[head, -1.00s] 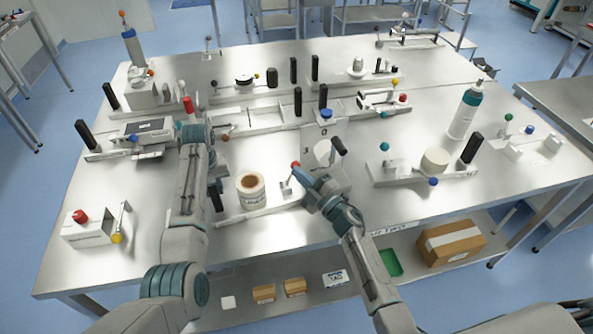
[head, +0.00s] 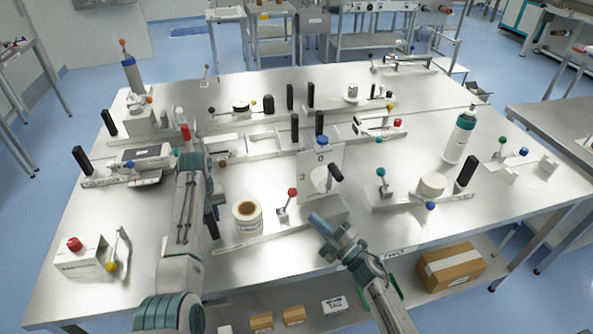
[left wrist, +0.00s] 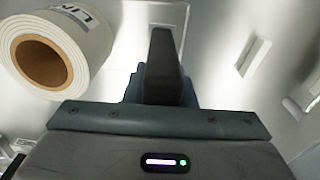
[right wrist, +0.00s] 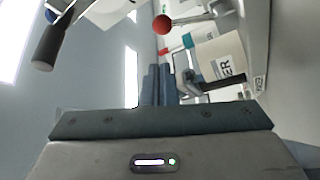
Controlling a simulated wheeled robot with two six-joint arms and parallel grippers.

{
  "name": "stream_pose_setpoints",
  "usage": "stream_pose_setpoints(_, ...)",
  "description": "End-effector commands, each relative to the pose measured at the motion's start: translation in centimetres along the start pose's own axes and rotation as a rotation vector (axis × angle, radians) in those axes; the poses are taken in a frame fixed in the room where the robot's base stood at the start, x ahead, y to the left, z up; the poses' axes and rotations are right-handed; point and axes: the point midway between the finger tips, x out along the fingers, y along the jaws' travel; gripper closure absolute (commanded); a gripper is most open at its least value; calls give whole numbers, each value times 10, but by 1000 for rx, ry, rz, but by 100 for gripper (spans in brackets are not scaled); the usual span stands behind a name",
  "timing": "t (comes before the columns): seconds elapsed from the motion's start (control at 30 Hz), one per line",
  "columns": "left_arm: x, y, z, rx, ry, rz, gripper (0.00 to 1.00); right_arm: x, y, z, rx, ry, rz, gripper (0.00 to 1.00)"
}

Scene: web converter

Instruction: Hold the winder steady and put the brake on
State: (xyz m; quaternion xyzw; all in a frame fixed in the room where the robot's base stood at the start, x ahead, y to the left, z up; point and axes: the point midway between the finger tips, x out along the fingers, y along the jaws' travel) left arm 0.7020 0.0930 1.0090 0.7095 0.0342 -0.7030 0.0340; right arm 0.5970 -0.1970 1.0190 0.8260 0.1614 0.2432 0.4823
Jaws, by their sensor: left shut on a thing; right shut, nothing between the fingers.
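The winder has a white base rail (head: 240,244), a white paper roll (head: 247,216) and a lever with a red ball (head: 291,192). The lever stands nearly upright, leaning slightly right. A dial plate (head: 306,182) with a black-handled crank (head: 335,172) stands at its right end. My left gripper is shut on the black upright handle (left wrist: 166,65) beside the roll; its fingertips are mostly hidden by my arm in the head view. My right gripper (head: 316,220) is shut and empty, in front and right of the red ball, apart from it. The right wrist view shows the red ball (right wrist: 162,24) beyond the fingers.
A white box with a red button (head: 74,244) stands at front left. Another station with a black post (head: 467,171) and a teal-ball lever (head: 381,172) is right of the winder. More stations line the back. Bare table lies right of the dial plate.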

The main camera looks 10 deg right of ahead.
Motion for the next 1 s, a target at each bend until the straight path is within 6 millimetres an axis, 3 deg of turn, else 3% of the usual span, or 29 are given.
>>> stream_pose_setpoints(0.03,11,-1,6,2,-19,-4,100,0,-1,0,0,0,0,100)
stream_pose_setpoints(0.63,4,-1,7,3,-22,-4,100,0,-1,0,0,0,0,100)
stream_pose_setpoints(0.67,4,-1,7,3,-22,-4,74,0,-1,0,0,0,0,100)
stream_pose_setpoints(0.77,3,-1,6,3,-19,-3,55,0,0,0,0,0,0,100)
stream_pose_setpoints(0.8,2,0,5,2,-17,-3,51,0,0,0,0,0,0,100)
stream_pose_setpoints(1.0,0,0,4,1,-12,-2,51,0,0,0,0,0,0,100)
